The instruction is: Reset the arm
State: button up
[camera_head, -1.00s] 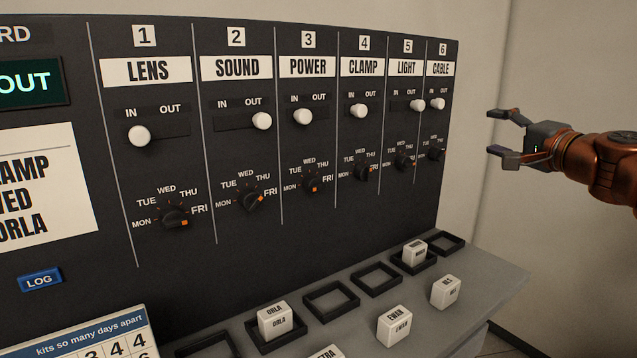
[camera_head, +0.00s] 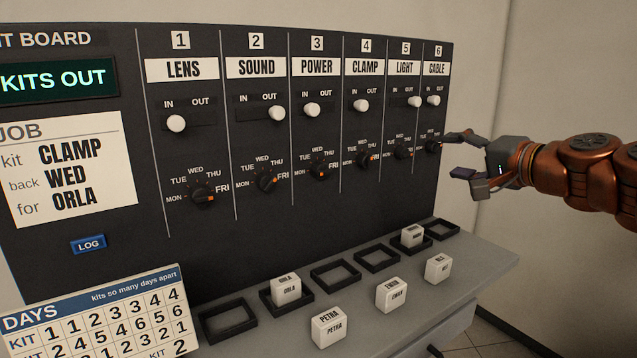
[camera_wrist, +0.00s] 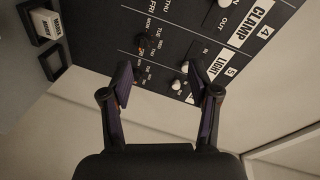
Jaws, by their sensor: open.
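My gripper (camera_head: 462,156) is open and empty at the right in the head view, in front of the right end of the dark kit board (camera_head: 300,215). Its two fingers also show in the wrist view (camera_wrist: 165,90), spread apart with the board beyond them. I cannot tell from these frames whether a fingertip touches the board near the CABLE dial (camera_head: 433,146). The orange arm (camera_head: 590,172) reaches in from the right edge.
The board has sliders and dials in columns, a job card (camera_head: 70,170) and a blue LOG button (camera_head: 88,244). Below, a grey shelf (camera_head: 440,300) holds square black frames (camera_head: 335,276) and white name blocks, including PETRA (camera_head: 329,328). The wall (camera_head: 560,60) at right is bare.

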jog(key=s+a+f+n+g, duration=0.75)
jog(key=s+a+f, duration=0.7)
jog(key=f, duration=0.35)
jog(key=s+d+f+n+g+h, duration=0.1)
jog(key=s+d+f+g+h, duration=0.3)
jog(key=s+f, duration=0.6)
jog(key=s+d+f+g+h, duration=0.3)
jog(key=s+f+g, duration=0.3)
jog(key=s, duration=0.7)
jog(key=w+b+x, duration=0.1)
jog(key=b+x, duration=0.9)
jog(key=x, duration=0.2)
notch_tip(320, 180, up, 17)
jog(key=w+t+p, duration=0.1)
jog(key=p, duration=1.5)
jog(key=shift+d, duration=0.3)
